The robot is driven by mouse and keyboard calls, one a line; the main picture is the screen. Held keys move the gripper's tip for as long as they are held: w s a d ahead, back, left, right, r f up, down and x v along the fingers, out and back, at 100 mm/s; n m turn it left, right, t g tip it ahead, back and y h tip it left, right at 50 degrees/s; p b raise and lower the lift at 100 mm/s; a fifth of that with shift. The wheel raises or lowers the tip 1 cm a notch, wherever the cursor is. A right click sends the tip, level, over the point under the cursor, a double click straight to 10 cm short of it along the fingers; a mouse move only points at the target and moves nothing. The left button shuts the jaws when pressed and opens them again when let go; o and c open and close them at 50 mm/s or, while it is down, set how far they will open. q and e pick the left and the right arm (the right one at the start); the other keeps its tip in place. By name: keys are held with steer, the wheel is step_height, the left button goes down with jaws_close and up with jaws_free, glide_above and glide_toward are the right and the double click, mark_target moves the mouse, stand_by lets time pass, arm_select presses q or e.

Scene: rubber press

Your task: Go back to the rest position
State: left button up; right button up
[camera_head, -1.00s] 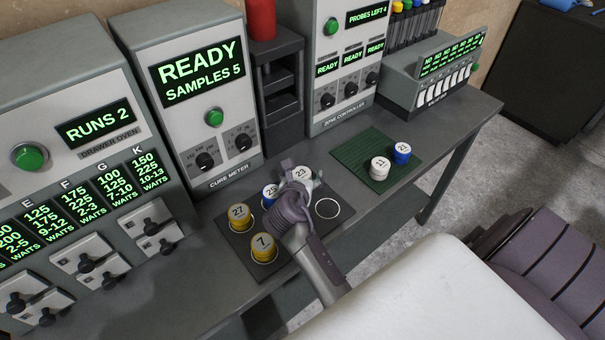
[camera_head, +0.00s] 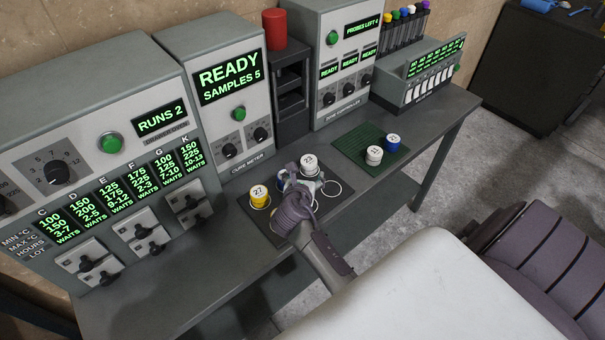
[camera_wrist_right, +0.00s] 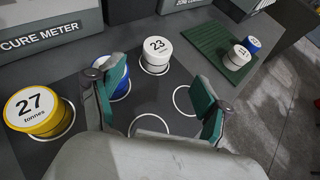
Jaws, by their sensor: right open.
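My right gripper (camera_head: 300,182) is low over the dark mat (camera_head: 338,203) on the bench. In the right wrist view its green-lined fingers (camera_wrist_right: 158,98) are spread apart with nothing between them. A white puck marked 23 (camera_head: 309,165) stands just beyond the fingertips. A yellow puck marked 27 (camera_head: 259,198) stands to the left. A blue puck (camera_wrist_right: 121,84) is partly hidden behind the left finger. Empty white rings (camera_wrist_right: 186,100) show on the mat between and below the fingers. My left gripper is not in view.
A green mat (camera_head: 350,145) at the right holds a white puck (camera_head: 374,155) and a blue puck (camera_head: 392,144). The drawer oven (camera_head: 110,143), cure meter (camera_head: 239,113) and zone controller (camera_head: 347,98) stand along the back.

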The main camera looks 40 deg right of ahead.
steer(key=shift+s, duration=0.1)
steer(key=shift+d+f, duration=0.1)
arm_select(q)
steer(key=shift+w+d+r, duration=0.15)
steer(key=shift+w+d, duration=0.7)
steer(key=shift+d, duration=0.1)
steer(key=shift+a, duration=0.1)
